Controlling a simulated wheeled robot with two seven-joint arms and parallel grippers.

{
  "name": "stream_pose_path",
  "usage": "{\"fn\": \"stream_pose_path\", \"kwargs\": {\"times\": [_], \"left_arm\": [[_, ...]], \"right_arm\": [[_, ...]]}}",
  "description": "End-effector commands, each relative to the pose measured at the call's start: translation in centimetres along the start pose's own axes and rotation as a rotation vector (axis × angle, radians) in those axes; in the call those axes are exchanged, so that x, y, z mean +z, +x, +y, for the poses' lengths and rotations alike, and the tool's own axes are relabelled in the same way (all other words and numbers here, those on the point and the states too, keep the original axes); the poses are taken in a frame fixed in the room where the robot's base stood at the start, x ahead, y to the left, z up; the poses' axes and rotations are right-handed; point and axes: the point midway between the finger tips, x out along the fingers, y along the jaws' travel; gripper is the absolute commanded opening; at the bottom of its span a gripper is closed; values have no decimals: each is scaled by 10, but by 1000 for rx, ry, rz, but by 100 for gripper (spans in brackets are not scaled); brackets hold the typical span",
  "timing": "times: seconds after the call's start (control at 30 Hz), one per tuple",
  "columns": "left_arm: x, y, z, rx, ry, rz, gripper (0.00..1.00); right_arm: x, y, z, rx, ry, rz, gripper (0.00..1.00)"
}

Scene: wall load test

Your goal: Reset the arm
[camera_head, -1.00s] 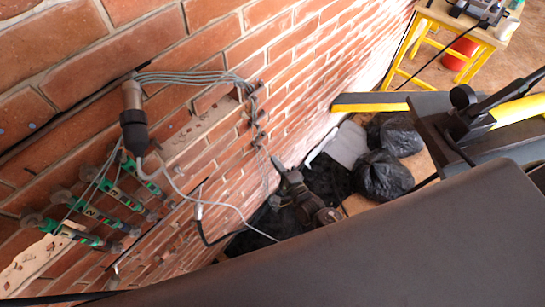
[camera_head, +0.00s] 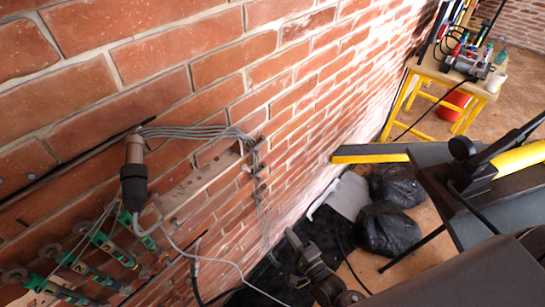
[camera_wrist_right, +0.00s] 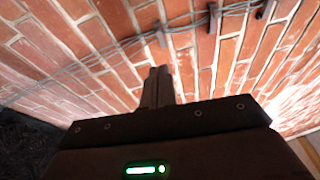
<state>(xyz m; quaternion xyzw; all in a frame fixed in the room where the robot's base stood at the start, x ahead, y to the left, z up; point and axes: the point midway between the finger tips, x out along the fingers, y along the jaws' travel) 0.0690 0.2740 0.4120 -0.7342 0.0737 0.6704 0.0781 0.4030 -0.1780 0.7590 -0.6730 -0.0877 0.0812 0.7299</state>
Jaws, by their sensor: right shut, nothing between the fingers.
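My right gripper (camera_head: 292,238) is low in the head view, near the foot of the brick wall (camera_head: 215,65). In the right wrist view, its two fingers (camera_wrist_right: 157,88) are together with nothing between them. They point toward the brick wall and the grey cables (camera_wrist_right: 190,28) along it; I cannot tell the exact gap. My left gripper is not in view.
A cylindrical sensor (camera_head: 133,170) and green gauges (camera_head: 102,241) are fixed on the wall, with loose cables. Black bags (camera_head: 388,229) lie on the floor. A yellow-legged table (camera_head: 450,77) with tools stands at the back right.

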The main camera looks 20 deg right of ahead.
Motion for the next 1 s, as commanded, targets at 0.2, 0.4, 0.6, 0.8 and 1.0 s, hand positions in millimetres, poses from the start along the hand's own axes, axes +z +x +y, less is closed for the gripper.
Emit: {"fn": "stream_pose_path", "kwargs": {"times": [0.2,0.4,0.6,0.8,1.0], "left_arm": [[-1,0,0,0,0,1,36],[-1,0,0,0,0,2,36],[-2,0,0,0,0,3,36],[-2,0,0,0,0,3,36],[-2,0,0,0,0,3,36]], "right_arm": [[0,0,0,2,-34,-1,0],[0,-17,65,224,-393,-23,0],[14,-100,204,657,-835,-298,0],[11,-226,298,982,-1143,-722,0],[-14,-328,334,1179,-1264,-1027,0]]}}
